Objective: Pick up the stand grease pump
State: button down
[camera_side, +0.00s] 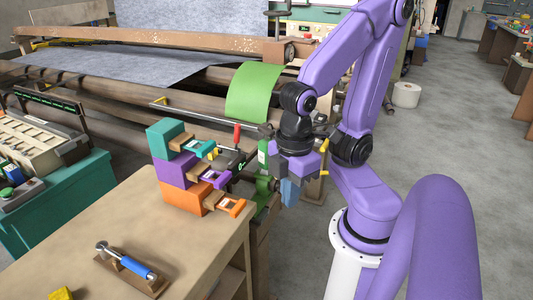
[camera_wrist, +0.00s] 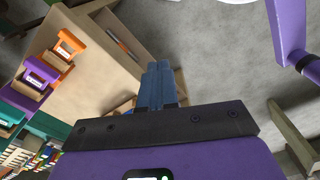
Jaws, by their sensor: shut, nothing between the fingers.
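The grease pump (camera_side: 137,267) has a blue grip and a metal rod with a round end. It lies slanted on a brown wooden stand (camera_side: 150,286) on the tan table, at the lower left of the side view. I cannot make it out surely in the wrist view. My gripper (camera_side: 290,201) hangs with its blue fingers pointing down, beyond the table's right edge and well away from the pump. In the wrist view the fingers (camera_wrist: 159,68) are together with nothing between them.
A yellow piece (camera_side: 61,294) lies at the near edge. The table (camera_side: 100,228) is bare around the stand. A machine with green cloth (camera_side: 253,92) stands behind.

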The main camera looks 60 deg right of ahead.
jog(key=shift+c, duration=2)
grip_release()
